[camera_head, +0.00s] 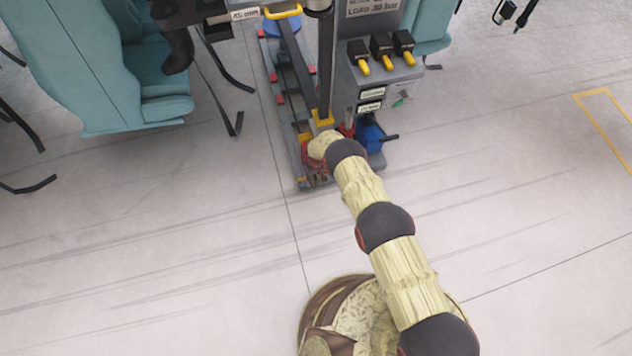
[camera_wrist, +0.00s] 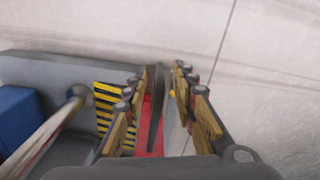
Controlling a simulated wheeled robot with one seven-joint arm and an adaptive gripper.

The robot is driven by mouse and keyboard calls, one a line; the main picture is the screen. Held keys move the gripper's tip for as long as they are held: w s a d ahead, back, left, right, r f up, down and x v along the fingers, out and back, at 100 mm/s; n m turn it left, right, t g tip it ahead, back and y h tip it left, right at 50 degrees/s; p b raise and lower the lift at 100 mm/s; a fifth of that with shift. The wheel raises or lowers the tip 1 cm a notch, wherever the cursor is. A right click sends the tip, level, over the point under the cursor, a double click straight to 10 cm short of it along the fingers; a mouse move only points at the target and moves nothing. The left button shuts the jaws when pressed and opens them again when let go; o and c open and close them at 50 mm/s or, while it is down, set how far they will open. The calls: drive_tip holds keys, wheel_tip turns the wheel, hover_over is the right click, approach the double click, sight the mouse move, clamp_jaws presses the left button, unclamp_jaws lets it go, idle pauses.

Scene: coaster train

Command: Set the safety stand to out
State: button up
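My gripper (camera_wrist: 168,90) is open in the wrist view, with its two brass-coloured fingers apart. A dark upright bar (camera_wrist: 154,105) shows between the fingers, nearer the left one. I cannot tell whether it touches a finger, or whether it is the safety stand. A red patch and a grey surface lie below it. In the head view, my arm reaches to the near end of the grey rig base (camera_head: 303,183). The gripper there is mostly hidden by my wrist. A dark slanted bar (camera_head: 297,65) runs down to a yellow foot (camera_head: 322,119) just beyond my wrist.
A grey control box (camera_head: 378,75) with yellow-tipped levers stands right of the bar. A blue part (camera_head: 370,138) sits below it. Teal seats (camera_head: 95,70) stand at the left. A black-and-yellow striped plate (camera_wrist: 108,100) and a metal rod (camera_wrist: 50,132) are left of my fingers. The near floor is clear.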

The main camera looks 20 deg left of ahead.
drive_tip(key=shift+f, duration=0.5)
clamp_jaws()
idle(0.7)
